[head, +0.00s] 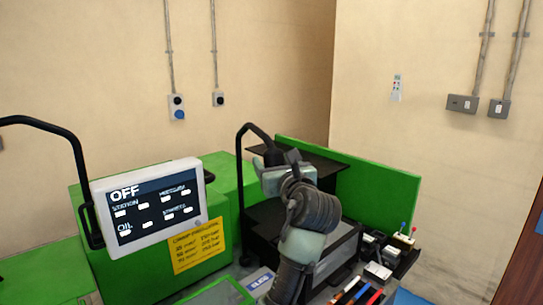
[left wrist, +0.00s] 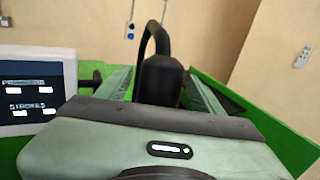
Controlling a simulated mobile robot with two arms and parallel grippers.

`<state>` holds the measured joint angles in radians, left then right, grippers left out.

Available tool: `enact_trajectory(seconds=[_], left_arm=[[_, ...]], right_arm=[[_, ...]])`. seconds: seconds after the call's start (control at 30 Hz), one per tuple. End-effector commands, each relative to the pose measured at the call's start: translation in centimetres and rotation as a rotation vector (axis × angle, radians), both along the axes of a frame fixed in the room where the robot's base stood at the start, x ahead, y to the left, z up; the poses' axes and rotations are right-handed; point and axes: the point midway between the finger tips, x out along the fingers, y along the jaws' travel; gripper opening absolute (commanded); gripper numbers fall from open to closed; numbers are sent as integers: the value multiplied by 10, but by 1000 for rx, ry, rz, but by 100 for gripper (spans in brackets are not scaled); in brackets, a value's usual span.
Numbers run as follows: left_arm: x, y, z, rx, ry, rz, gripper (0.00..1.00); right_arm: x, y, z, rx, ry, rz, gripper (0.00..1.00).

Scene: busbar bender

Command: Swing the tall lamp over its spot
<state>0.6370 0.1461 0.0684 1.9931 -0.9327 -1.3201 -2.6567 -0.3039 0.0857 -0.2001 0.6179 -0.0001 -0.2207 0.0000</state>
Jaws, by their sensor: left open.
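The tall lamp is a black gooseneck (head: 243,139) with a dark head, standing at the back of the green machine. In the left wrist view its black lamp head (left wrist: 161,80) hangs upright from the curved neck, just beyond my gripper's body. My left gripper (head: 287,158) is open beside the lamp head in the head view and hides part of it. Whether the fingers touch the lamp cannot be seen. My right gripper is not in view.
A display panel (head: 150,203) reading OFF hangs on a black arm at left. A green panel (head: 375,205) stands behind the machine at right. Small tools and coloured-handled items (head: 358,292) lie at the lower right. Wall boxes and conduits are behind.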

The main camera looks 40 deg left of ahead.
Motion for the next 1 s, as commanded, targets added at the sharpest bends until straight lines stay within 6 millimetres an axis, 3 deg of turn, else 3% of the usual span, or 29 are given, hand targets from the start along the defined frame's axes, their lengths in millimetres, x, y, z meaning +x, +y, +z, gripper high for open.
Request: enact_trajectory(seconds=[0.2,0.5,0.73,1.0], left_arm=[[11,19,1,1,0,0,67],[13,21,-1,0,0,-1,67],[13,21,-1,0,0,-1,3],[14,21,0,-1,1,5,0]], right_arm=[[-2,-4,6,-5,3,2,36],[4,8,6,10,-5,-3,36],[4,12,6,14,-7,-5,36],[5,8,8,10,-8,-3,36]])
